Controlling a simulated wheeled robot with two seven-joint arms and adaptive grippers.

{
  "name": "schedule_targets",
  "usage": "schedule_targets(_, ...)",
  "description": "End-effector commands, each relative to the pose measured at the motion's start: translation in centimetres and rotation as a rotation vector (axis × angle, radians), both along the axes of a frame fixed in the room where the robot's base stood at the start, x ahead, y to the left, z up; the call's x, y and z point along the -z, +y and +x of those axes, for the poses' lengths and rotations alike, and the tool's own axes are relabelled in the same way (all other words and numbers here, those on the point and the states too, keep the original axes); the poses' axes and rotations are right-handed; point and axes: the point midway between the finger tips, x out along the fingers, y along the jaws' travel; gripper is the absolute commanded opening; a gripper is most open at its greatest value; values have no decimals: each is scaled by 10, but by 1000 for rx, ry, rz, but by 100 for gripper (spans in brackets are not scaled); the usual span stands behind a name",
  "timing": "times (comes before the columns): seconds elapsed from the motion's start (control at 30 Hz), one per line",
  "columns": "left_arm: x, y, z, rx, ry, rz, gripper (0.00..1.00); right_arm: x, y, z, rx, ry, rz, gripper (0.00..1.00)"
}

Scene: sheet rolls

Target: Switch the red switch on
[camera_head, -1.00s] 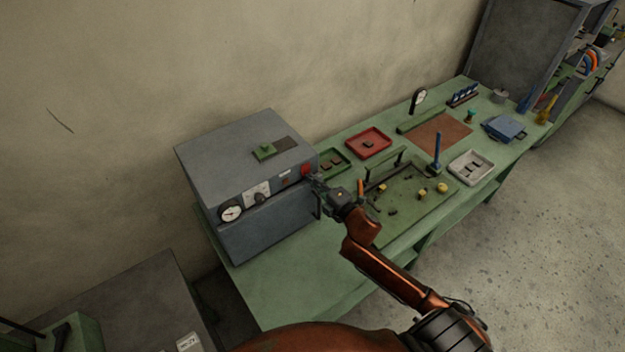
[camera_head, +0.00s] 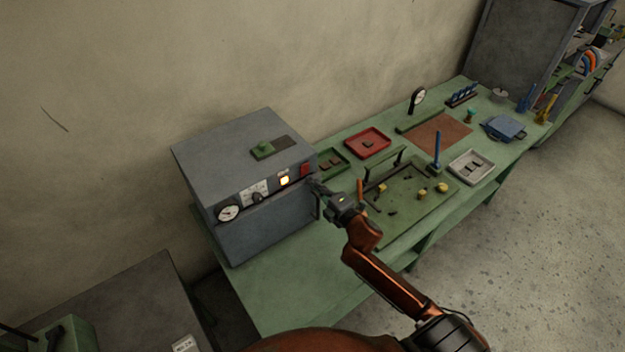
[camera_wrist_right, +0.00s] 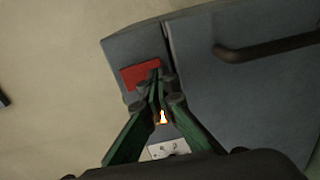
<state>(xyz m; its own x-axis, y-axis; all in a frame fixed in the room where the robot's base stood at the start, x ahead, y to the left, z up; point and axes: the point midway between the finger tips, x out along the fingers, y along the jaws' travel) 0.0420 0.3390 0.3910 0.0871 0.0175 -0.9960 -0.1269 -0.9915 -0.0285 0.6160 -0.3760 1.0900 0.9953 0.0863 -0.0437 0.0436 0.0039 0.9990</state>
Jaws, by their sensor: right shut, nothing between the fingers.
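The red switch (camera_head: 305,170) is on the front panel of the grey box (camera_head: 245,165), at the panel's right end. A small lamp (camera_head: 284,181) beside it glows yellow-orange. My right gripper (camera_head: 316,184) is shut and empty, close in front of the panel just right of and below the switch. In the right wrist view the red switch (camera_wrist_right: 141,74) shows just beyond the closed fingertips (camera_wrist_right: 158,78). I cannot tell whether they touch it. The glowing lamp (camera_wrist_right: 162,117) shows between the green finger links. My left gripper is not in view.
The box also carries a round gauge (camera_head: 229,213), a white meter (camera_head: 254,191) and a handle. It stands on the green bench (camera_head: 275,285).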

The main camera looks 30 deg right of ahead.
Motion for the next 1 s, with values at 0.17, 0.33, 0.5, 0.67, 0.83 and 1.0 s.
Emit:
schedule_targets(0.17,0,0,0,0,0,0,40,9,1,-32,-8,4,0,0)
schedule_targets(0.33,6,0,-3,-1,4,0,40,14,-2,-69,-8,4,1,0)
schedule_targets(0.5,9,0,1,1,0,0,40,15,-5,-95,-8,2,0,0)
schedule_targets(0.67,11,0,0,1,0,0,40,16,-6,-107,-8,1,1,0)
schedule_targets(0.83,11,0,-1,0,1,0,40,15,-6,-110,-8,1,1,0)
schedule_targets(1.0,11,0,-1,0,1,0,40,15,-6,-109,-8,1,0,0)
